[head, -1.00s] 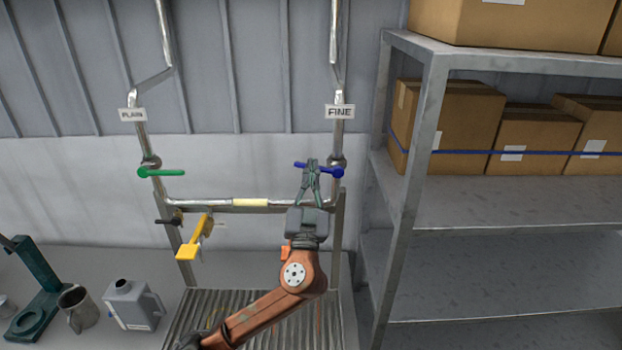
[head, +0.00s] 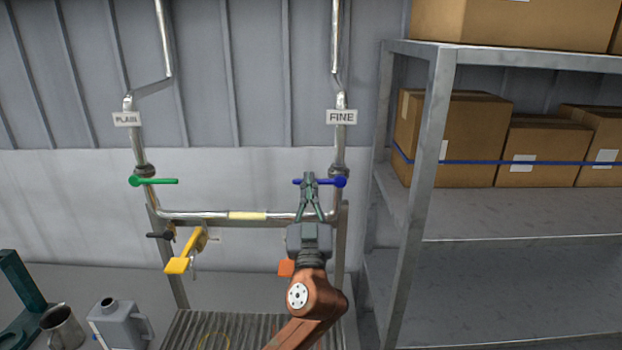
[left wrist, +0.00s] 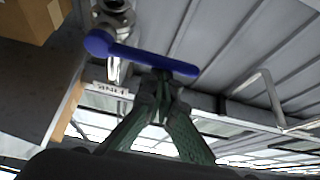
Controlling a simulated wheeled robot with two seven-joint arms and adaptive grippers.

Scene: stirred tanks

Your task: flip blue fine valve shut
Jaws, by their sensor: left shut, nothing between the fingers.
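The blue fine valve handle (head: 328,182) lies crosswise on the right pipe, below the FINE label (head: 341,117), its lever pointing left. My left gripper (head: 309,178) is at the lever's left part, its fingers closed together with nothing between them. In the left wrist view the blue handle (left wrist: 145,58) runs across above my left gripper's fingertips (left wrist: 160,82), close to or touching it; I cannot tell which. My right gripper is not in view.
A green valve handle (head: 155,181) is on the left pipe under the PLAIN label (head: 127,119). A yellow lever (head: 185,252) sits lower, left of my arm. A metal shelf (head: 480,208) with cardboard boxes stands at the right. A grey jug (head: 118,325) and a metal mug (head: 62,328) are lower left.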

